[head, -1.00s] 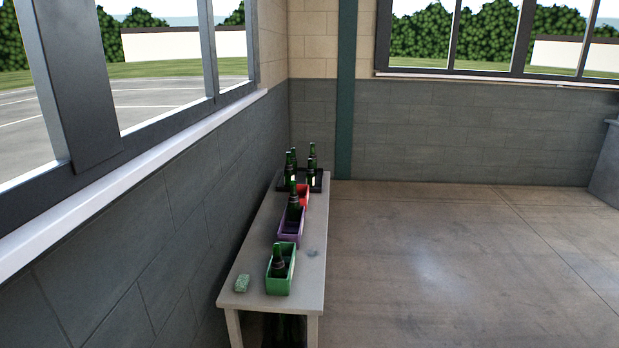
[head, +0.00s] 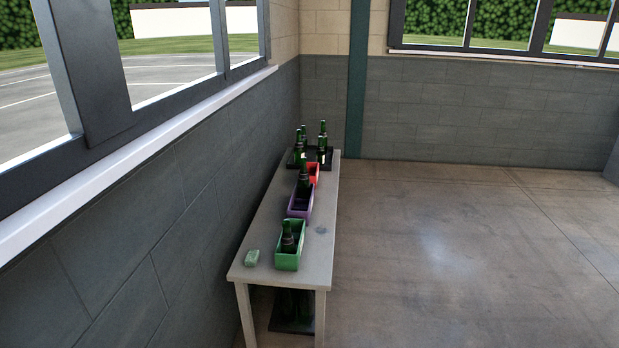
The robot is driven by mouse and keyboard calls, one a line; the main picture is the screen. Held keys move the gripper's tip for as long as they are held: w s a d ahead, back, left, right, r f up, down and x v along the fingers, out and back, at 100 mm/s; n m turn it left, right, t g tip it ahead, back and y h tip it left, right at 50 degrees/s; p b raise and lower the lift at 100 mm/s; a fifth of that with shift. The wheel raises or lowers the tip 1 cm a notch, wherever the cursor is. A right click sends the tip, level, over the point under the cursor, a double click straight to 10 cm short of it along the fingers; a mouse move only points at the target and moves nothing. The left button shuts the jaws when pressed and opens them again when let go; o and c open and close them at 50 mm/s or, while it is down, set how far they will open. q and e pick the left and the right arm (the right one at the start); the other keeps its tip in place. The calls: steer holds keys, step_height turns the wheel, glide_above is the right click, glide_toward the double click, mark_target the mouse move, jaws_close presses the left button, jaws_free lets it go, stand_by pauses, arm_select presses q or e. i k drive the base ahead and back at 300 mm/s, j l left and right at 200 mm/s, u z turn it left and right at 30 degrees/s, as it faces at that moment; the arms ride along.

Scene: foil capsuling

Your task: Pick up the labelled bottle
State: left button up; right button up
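Several dark green bottles stand on a long pale table (head: 318,245) against the left wall. One bottle (head: 288,240) stands in a green bin (head: 288,262) at the near end. Another bottle (head: 304,180) is at a purple bin (head: 299,206) in the middle. Several more, including one bottle (head: 322,146), stand on a black tray (head: 329,161) at the far end. The bottles are too small here to tell clearly which one bears a label. Neither of my grippers is in view.
A red bin (head: 313,171) sits between the purple bin and the tray. A pale green block or cloth (head: 252,257) lies at the table's near left corner. More dark bottles (head: 293,305) stand beneath the table. The floor (head: 450,240) to the right is clear.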

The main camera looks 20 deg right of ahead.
mark_target(320, 151)
steer(key=i+l+z, duration=0.15)
steer(key=l, duration=0.25)
steer(key=i+l+z, duration=0.9)
steer(key=i+z, duration=0.55)
steer(key=i, duration=0.15)
steer(key=i+l, duration=0.1)
steer(key=i, duration=1.65)
